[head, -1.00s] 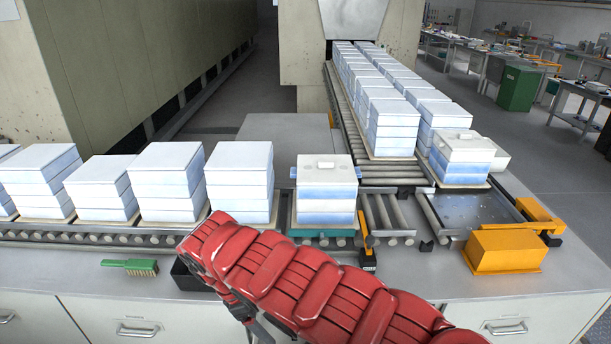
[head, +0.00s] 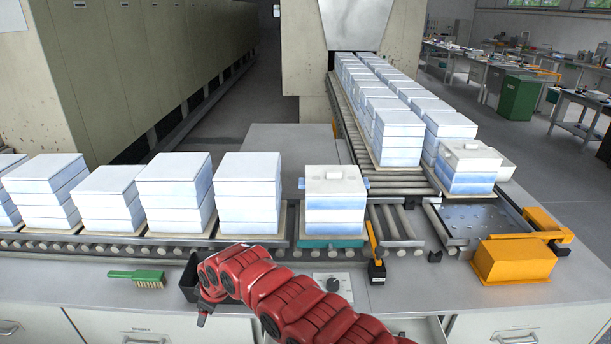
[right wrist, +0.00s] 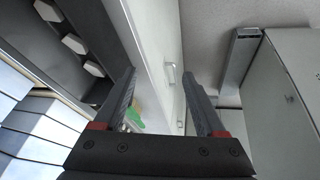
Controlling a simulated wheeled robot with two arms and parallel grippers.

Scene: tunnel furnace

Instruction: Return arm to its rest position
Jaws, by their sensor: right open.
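My red right arm (head: 285,292) reaches from the lower right across the front of the counter, in front of the roller conveyor. Its far end is by a small black bin (head: 190,278), with only a dark tip showing below it. In the right wrist view my right gripper (right wrist: 160,80) is open, with nothing between its two dark fingers. It is beside the white drawer fronts (right wrist: 155,45), with the conveyor side and white-blue stacks at the left. My left arm and gripper are not in view.
Stacks of white-blue blocks (head: 249,190) line the conveyor. One stack with a small block on top (head: 335,190) stands by an orange-handled post (head: 374,255). A green brush (head: 137,277) and a yellow box (head: 513,260) are on the counter.

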